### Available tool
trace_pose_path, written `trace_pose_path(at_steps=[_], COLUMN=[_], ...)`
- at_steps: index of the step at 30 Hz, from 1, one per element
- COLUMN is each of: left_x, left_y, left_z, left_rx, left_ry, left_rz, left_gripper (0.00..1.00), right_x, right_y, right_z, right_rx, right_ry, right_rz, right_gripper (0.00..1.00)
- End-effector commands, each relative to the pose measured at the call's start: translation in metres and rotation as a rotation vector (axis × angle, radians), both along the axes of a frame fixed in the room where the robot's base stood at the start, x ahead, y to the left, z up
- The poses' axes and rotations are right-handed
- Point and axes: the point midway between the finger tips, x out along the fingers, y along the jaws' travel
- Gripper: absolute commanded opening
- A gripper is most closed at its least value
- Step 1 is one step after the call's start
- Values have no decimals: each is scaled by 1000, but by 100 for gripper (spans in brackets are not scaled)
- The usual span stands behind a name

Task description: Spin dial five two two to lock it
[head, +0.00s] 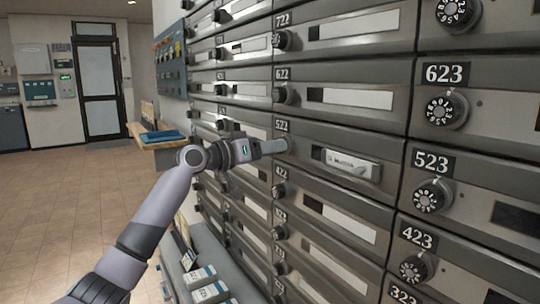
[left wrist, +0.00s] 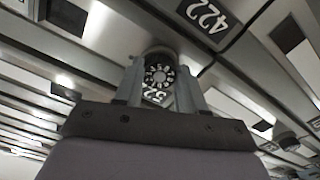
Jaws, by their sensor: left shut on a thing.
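The mailbox marked 522 is in the middle of the head view, with its number plate (head: 282,125) just above my left gripper (head: 281,146). The gripper's fingers reach the spot below that plate and hide the dial there. In the left wrist view the round dial (left wrist: 158,74), black with white numbers, sits between the two fingers of the gripper (left wrist: 160,88), which are shut on its sides. Part of a number plate starting with 52 (left wrist: 157,96) shows beside the dial. I cannot read which digit the dial is set to. My right gripper is in neither view.
A name card holder (head: 346,164) sits on the 522 door. Dials 523 (head: 432,196) and 623 (head: 446,112) are to the right, dial 622 (head: 283,95) above. A shelf with stacked boxes (head: 207,283) is below. The floor (head: 75,195) at left is clear.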

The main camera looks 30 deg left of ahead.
Motion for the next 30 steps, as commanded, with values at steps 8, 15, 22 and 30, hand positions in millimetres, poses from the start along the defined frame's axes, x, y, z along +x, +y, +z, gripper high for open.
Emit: trace_pose_path(at_steps=[8, 15, 22, 30], left_x=[0, 0, 1, 1], left_y=[1, 1, 1, 1], left_z=[-2, -2, -1, -1], left_rx=[227, 368, 445, 473], left_ry=[-93, -151, -182, -194], left_rz=[0, 0, -1, -1], left_gripper=[9, 9, 9, 9], right_x=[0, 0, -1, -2], right_y=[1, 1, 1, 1], right_z=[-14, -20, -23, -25], right_rx=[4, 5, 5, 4], right_ry=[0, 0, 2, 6], right_rz=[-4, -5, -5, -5], right_gripper=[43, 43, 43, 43])
